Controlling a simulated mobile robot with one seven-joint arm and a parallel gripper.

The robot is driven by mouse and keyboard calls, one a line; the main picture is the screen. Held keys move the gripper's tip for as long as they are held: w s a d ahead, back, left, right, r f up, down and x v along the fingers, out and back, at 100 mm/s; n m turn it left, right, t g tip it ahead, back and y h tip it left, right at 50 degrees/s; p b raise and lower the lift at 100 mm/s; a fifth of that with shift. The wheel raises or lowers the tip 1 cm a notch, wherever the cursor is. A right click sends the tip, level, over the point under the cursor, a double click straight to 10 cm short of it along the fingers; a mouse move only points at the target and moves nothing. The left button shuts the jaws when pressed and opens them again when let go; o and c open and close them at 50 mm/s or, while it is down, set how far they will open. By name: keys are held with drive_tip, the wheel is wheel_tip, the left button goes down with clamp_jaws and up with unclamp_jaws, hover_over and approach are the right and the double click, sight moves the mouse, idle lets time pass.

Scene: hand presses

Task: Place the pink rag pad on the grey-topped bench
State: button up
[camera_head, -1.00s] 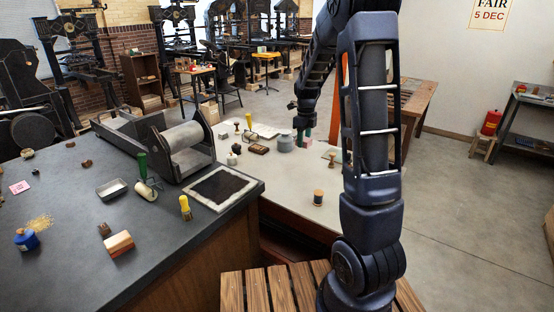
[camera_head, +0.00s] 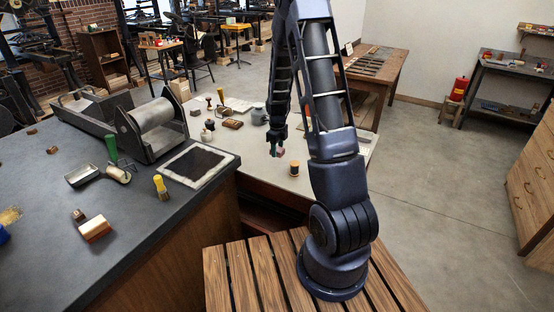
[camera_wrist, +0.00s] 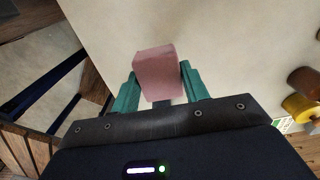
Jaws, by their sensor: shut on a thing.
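My gripper (camera_wrist: 159,86) has its teal fingers shut on the pink rag pad (camera_wrist: 157,66), one on each side. In the head view my gripper (camera_head: 276,149) holds the pad over the pale-topped table (camera_head: 262,171), near its front edge. The pad is tiny and partly hidden there; its exact height above the table is hard to tell. The dark grey-topped bench (camera_head: 130,222) stands at the left, beside the pale table.
A thread spool (camera_head: 294,168) stands on the pale table close to my gripper.

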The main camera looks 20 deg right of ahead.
sight(277, 164)
drive_tip(key=shift+f, duration=2.85)
drive_tip(key=o, duration=1)
drive_tip(key=shift+f, duration=0.1)
